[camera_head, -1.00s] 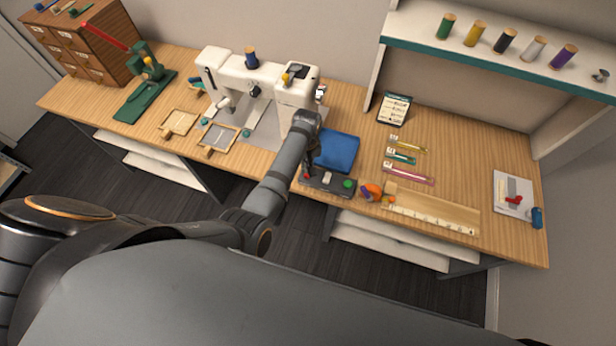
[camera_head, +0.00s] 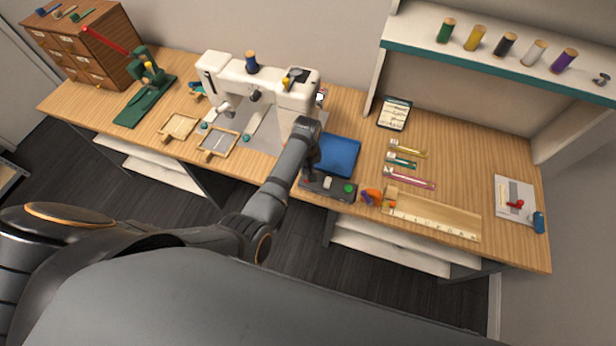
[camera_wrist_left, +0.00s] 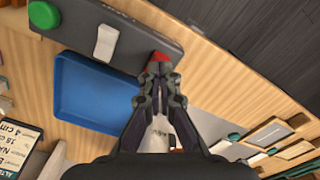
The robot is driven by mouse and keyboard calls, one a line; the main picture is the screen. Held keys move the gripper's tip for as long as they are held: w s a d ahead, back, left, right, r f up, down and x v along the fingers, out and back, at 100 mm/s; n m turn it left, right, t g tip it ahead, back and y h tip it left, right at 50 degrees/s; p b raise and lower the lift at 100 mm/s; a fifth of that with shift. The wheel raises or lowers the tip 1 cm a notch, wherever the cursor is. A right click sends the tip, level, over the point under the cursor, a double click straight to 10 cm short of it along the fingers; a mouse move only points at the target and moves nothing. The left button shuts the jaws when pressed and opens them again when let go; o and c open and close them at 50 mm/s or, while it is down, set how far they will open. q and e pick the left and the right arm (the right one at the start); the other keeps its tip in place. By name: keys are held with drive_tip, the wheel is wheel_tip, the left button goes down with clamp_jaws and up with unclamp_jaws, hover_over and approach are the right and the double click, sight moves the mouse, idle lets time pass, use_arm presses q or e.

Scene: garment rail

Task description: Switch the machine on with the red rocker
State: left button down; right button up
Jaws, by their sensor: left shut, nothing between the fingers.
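The white sewing machine (camera_head: 232,75) stands at the back of the wooden table. A dark control box (camera_head: 340,188) lies at the table's front edge, with a green button (camera_head: 349,187) and a pale switch (camera_head: 328,183). My left gripper (camera_head: 309,174) points down over the box's left end. In the left wrist view, its shut fingertips (camera_wrist_left: 157,70) are right at the red rocker (camera_wrist_left: 160,57), partly covering it. I cannot tell whether they touch it or which way it is tipped. The rocker is hidden in the head view. My right gripper is out of view.
A blue tray (camera_head: 338,154) lies just behind the box. An orange and purple item (camera_head: 371,195) and a ruler board (camera_head: 435,214) lie to its right. Wooden frames (camera_head: 217,142) and a green press (camera_head: 145,100) are on the left.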

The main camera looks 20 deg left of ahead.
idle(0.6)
use_arm(q)
drive_tip(key=shift+s+f+b, duration=0.1)
drive_tip(key=shift+f+b, duration=0.7)
drive_tip(key=shift+f, duration=0.4)
idle(0.4)
wheel_tip(320, 180, up, 2)
drive_tip(key=p, duration=0.3)
drive_tip(key=shift+r, duration=0.15)
wheel_tip(320, 180, up, 5)
drive_tip(key=p, duration=0.5)
drive_tip(key=shift+a+f, duration=0.1)
drive_tip(key=shift+f, duration=0.1)
